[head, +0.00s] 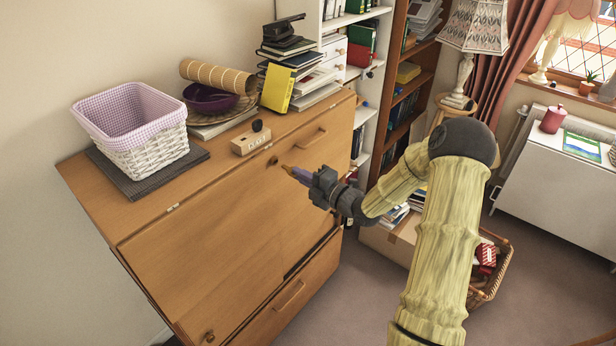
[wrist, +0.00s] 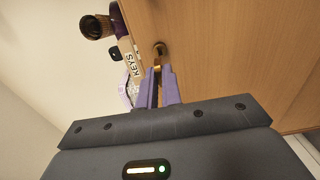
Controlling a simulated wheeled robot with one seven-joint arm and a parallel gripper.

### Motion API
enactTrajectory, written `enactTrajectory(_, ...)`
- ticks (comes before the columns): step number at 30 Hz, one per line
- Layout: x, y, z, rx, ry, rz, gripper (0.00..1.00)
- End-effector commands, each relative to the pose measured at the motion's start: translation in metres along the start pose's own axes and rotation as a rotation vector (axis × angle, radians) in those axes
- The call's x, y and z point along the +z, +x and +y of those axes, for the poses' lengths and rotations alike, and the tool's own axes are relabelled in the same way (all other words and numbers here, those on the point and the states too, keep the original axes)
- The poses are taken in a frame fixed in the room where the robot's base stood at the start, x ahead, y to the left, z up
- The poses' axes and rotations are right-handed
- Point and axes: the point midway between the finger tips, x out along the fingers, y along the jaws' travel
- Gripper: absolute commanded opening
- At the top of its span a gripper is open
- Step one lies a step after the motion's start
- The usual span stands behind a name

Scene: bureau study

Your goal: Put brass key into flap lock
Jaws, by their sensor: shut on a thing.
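The wooden bureau's closed sloping flap (head: 200,225) has a round brass lock (head: 273,160) near its upper edge. The lock also shows in the wrist view (wrist: 159,49), just beyond my fingertips. My gripper (head: 297,174) is shut on the brass key (head: 286,169), whose end points at the lock from the right in the head view. In the wrist view, the key (wrist: 157,67) is a small brass piece between the purple fingers, in line with the lock. A small gap shows between key and lock in the head view. The fingers hide most of the key.
A wooden KEYS block (head: 250,139) sits on the bureau top by the flap edge. A lined basket (head: 150,155), a purple bowl (head: 209,98) and stacked books (head: 278,88) stand behind. A pull handle (head: 312,138) is right of the lock. Open carpet (head: 545,290) lies to the right.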

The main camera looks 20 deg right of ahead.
Motion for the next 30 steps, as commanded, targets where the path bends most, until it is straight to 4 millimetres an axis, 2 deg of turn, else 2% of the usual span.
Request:
enactTrajectory(3,0.0,0.009,0.001,0.001,0.0,0.001,0.0)
enactTrajectory(9,0.0,0.016,0.0,0.0,0.0,-0.001,0.0)
enactTrajectory(30,-0.001,0.017,-0.001,0.0,-0.001,0.001,0.0)
